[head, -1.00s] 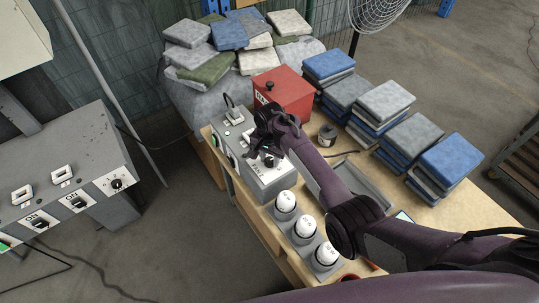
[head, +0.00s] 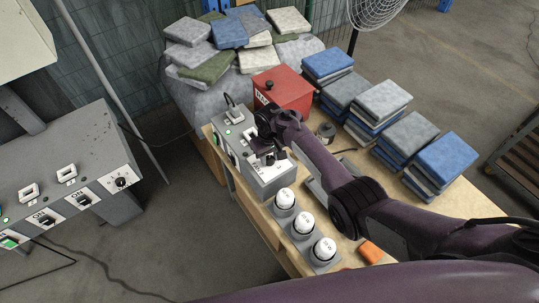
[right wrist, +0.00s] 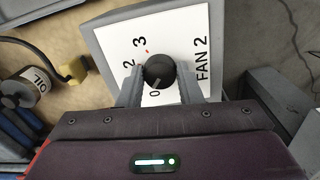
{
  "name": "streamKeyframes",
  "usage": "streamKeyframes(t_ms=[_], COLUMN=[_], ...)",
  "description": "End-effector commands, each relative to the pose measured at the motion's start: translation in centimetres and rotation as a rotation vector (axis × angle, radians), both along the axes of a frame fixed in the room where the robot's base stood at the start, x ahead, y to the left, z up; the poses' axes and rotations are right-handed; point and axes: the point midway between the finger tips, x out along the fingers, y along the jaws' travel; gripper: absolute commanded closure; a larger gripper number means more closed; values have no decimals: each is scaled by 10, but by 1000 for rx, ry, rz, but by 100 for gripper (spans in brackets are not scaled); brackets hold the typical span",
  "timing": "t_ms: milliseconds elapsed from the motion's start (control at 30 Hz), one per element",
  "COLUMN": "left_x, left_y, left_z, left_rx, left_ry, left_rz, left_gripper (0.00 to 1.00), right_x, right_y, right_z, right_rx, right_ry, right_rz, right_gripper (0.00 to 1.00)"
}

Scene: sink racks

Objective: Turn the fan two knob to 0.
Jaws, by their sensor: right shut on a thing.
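The fan two knob (right wrist: 159,72) is a round black knob on a white plate (right wrist: 185,42) marked "FAN 2" in the right wrist view. The figures 0, 2 and 3 show around it, with a small red mark close to the 3. My right gripper (right wrist: 160,88) has one finger on each side of the knob and is shut on it. In the head view my right gripper (head: 267,157) is at the top of the grey control box (head: 269,182), partly hiding the knob. My left gripper is not in view.
A grey panel with switches (head: 80,170) stands at the left.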

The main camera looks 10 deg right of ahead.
Motion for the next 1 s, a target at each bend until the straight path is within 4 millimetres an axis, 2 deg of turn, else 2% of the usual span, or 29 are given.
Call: streamKeyframes(t_ms=[433, 1000], left_x=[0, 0], left_y=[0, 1], left_z=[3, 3], left_rx=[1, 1], left_ry=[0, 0], left_rz=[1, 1], left_gripper=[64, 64], right_x=[1, 1], right_y=[-1, -1], right_z=[1, 1], right_rx=[-1, 0], right_ry=[-1, -2], right_rz=[274, 335], right_gripper=[91, 91])
